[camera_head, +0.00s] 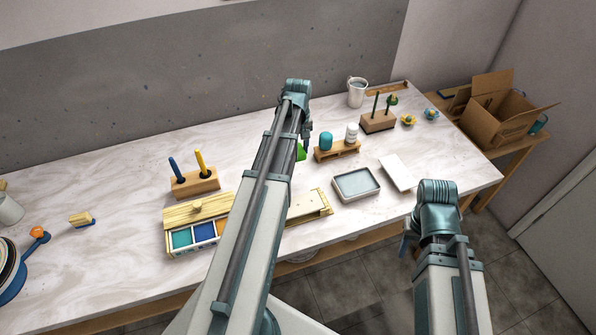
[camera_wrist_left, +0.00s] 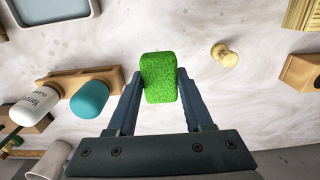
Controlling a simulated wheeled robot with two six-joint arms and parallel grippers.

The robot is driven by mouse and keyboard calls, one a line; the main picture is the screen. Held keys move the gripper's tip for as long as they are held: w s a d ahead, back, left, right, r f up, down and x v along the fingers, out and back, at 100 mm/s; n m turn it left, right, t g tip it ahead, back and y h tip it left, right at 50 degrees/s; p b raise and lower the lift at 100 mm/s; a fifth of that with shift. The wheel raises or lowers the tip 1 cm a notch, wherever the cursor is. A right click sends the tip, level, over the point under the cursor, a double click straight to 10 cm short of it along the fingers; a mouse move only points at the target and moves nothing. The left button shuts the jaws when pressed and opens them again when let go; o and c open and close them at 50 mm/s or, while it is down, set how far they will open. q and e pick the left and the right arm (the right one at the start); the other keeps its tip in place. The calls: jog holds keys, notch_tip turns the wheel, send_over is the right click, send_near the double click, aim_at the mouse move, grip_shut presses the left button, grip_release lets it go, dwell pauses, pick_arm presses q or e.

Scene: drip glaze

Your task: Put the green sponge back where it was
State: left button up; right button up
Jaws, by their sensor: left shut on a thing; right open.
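The green sponge (camera_wrist_left: 160,78) is held between the two fingers of my left gripper (camera_wrist_left: 160,92) in the left wrist view, with marble worktop behind it. In the head view only a small green part of the sponge (camera_head: 301,152) shows beside my left arm. There my left gripper (camera_head: 307,142) is mostly hidden by its own arm, left of the wooden stand (camera_head: 337,153). I cannot tell how high the sponge is above the worktop. My right gripper (camera_head: 408,241) is open, low at the table's front edge, and looks empty.
The stand carries a teal jar (camera_head: 326,141) and a white bottle (camera_head: 352,133). A shallow grey tray (camera_head: 356,184) and white slab (camera_head: 397,172) lie right of my left arm. A paint box (camera_head: 187,239) and tool block (camera_head: 195,184) stand left. A small pale knob-like object (camera_wrist_left: 224,55) shows in the wrist view.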

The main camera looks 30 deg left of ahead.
aim_at(298, 173)
pick_arm(q)
jog(key=shift+f+b, duration=3.95)
jog(key=shift+f, duration=0.45)
jog(key=shift+f, duration=0.1)
jog(key=shift+f, duration=0.15)
jog(key=o, duration=1.2)
jog(key=shift+r, duration=0.25)
notch_tip(298, 173, up, 12)
jog(key=p, duration=1.2)
